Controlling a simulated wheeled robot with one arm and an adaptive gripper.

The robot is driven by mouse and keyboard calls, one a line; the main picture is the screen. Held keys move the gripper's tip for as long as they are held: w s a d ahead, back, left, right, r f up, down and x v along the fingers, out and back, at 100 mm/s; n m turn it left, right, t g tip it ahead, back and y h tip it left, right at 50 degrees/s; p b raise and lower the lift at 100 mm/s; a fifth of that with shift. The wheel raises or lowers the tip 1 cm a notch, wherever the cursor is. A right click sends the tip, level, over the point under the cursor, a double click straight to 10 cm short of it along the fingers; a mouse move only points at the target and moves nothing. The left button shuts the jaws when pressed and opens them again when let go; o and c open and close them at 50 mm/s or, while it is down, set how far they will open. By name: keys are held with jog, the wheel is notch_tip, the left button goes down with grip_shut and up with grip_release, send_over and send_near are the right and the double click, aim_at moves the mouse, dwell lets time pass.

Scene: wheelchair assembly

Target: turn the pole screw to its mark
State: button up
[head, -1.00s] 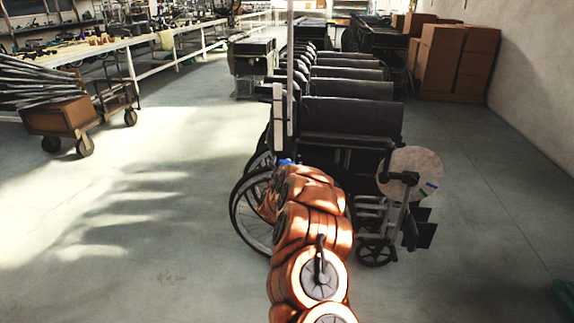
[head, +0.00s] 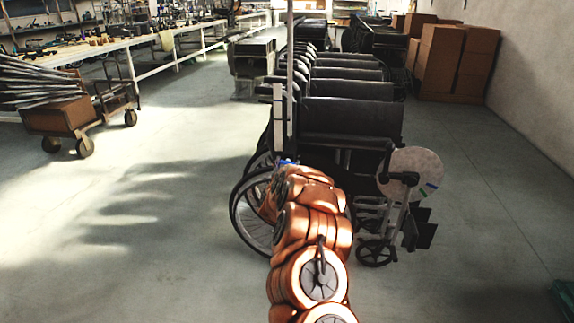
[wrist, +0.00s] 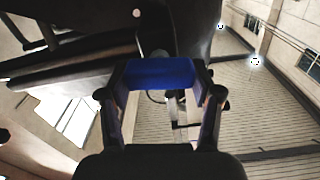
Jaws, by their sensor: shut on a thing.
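My gripper (wrist: 160,88) is shut on a blue piece (wrist: 160,73), which appears to be the head of the pole screw, with a finger at each side of it. In the head view, a bit of blue (head: 286,162) shows at the end of my arm, beside the nearest wheelchair (head: 350,115); my fingers are hidden there by my arm. A thin pale pole (head: 290,60) stands upright behind the arm's end. A pale round disc (head: 408,172) with small coloured marks on its lower right edge is at the wheelchair's right side. I cannot make out a mark on the screw itself.
More wheelchairs (head: 345,72) stand in a row behind the nearest one. A loaded cart (head: 62,116) and long workbench (head: 135,42) are at the left. Brown boxes (head: 455,60) stand back right. The floor (head: 110,220) at left is clear.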

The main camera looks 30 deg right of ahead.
jog(key=shift+m, duration=0.3)
jog(key=shift+f+m+b, duration=0.15)
jog(key=shift+m+b, duration=0.35)
jog(key=shift+b, duration=0.35)
jog(key=m+b, duration=0.3)
jog(key=shift+s+f, duration=0.1)
jog(key=m+b, duration=0.4)
jog(key=b, duration=0.1)
jog(key=shift+d+f+m, duration=0.1)
jog(key=shift+f+m, duration=0.1)
jog(key=shift+m, duration=0.2)
jog(key=m+b, duration=0.4)
jog(key=b, duration=0.1)
jog(key=shift+s+d+m, duration=0.1)
jog(key=shift+m, duration=0.2)
jog(key=shift+m+b, duration=0.65)
jog(key=shift+m, duration=0.05)
jog(key=shift+r, duration=0.1)
jog(key=o, duration=1.2)
jog(key=shift+c, duration=0.2)
